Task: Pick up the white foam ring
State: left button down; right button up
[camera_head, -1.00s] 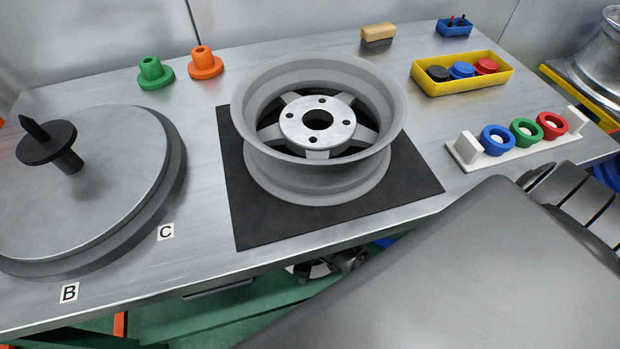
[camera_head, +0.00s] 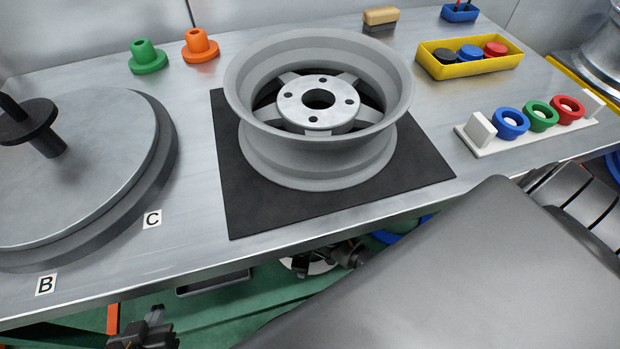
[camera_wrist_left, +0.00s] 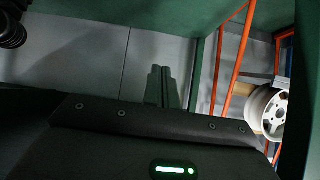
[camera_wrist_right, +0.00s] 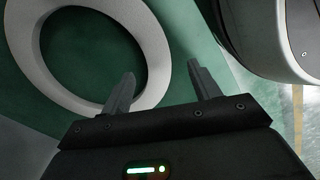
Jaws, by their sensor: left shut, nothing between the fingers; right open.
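The white foam ring (camera_wrist_right: 22,42) shows at the upper left of the right wrist view, over a green surface. My right gripper (camera_wrist_right: 164,78) is open. In that view one finger overlaps the ring's lower right band near the hole, and the other finger is outside the ring. I cannot tell whether they touch it. In the head view a white curved piece (camera_head: 300,266), likely the ring, shows partly below the table edge beside dark parts. My left gripper (camera_wrist_left: 162,82) is shut and empty; it also shows at the bottom of the head view (camera_head: 150,328).
A grey wheel rim (camera_head: 320,165) stands on a black mat (camera_head: 245,205) on the metal table. A round turntable (camera_head: 85,150) is at left. A yellow tray (camera_head: 485,66) and a white ring holder (camera_head: 490,150) are at right. Orange posts (camera_wrist_left: 235,65) stand near my left gripper.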

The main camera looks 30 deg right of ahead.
aim_at(320, 267)
jog(key=shift+f, duration=0.45)
jog(key=shift+d+f+b, duration=0.2)
jog(key=shift+f+b, duration=0.8)
jog(key=shift+f, duration=0.1)
notch_tip(320, 267, down, 2)
jog(key=shift+w+f+b, duration=0.1)
jog(key=shift+f+b, duration=0.05)
jog(key=shift+b, duration=0.6)
jog(key=shift+f, duration=0.1)
pick_arm(q)
jog(key=w+d+r+m+t+h, duration=0.2)
jog(key=d+r+t+h, duration=0.4)
jog(key=r, duration=0.5)
jog(key=shift+d+r+m+t+h, duration=0.35)
jog(key=shift+d+t, duration=0.35)
jog(key=shift+d, duration=0.35)
jog(key=shift+w, duration=0.1)
pick_arm(e)
jog(key=shift+c, duration=0.3)
jog(key=c, duration=1)
